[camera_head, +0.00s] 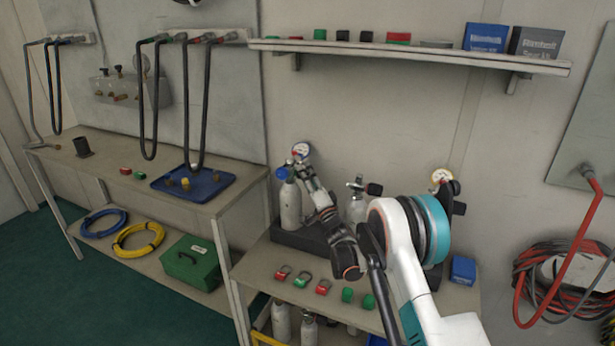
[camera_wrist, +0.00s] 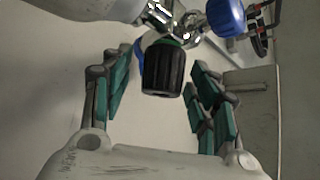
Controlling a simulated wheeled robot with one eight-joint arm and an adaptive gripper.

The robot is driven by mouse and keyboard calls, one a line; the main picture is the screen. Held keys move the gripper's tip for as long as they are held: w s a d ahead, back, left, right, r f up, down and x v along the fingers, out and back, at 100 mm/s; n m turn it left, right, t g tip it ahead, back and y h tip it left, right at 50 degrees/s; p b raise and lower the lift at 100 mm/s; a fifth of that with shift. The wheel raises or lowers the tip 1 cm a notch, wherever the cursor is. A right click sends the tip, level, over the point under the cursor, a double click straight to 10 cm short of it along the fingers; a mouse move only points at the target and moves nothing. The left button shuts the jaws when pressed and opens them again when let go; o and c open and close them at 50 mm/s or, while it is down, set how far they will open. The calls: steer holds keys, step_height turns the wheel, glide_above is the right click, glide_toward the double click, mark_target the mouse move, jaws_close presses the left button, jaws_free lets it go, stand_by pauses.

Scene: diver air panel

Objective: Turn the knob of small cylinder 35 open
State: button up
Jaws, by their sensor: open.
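A black ribbed knob (camera_wrist: 163,68) sits between the fingers of my gripper (camera_wrist: 162,82) in the wrist view, with a gap on both sides. It joins a metal valve on a pale cylinder (camera_wrist: 95,10). In the head view my gripper (camera_head: 308,174) is at the top of the left small cylinder (camera_head: 291,205), which has a blue cap (camera_head: 284,173); its black knob is hidden there by my gripper. A middle cylinder (camera_head: 356,206) with a black knob (camera_head: 374,189) stands to its right. I cannot read the number 35 on any cylinder. My gripper is open and empty.
A white gauge (camera_head: 301,150) is just above my gripper. Another gauge (camera_head: 441,177) is at the right, behind my arm. Red and green small parts (camera_head: 303,280) lie on the bench front. A shelf (camera_head: 410,53) runs above.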

steer(key=v, duration=1.2)
steer(key=w+a+r+m+h, duration=0.1)
steer(key=w, duration=0.1)
steer(key=w+a+r+m+h, duration=0.1)
steer(key=w+a+r, duration=0.1)
steer(key=w, duration=0.1)
steer(key=w+a+r+m+g, duration=0.1)
steer(key=w+a, duration=0.1)
steer(key=w, duration=0.1)
steer(key=shift+w+r+m+h, duration=0.15)
steer(key=shift+r+m+h, duration=0.15)
steer(key=shift+m+h, duration=0.1)
steer(key=shift+w+a+r, duration=0.2)
steer(key=shift+w+a, duration=0.1)
steer(key=shift+w, duration=0.25)
steer(key=c, duration=1.1)
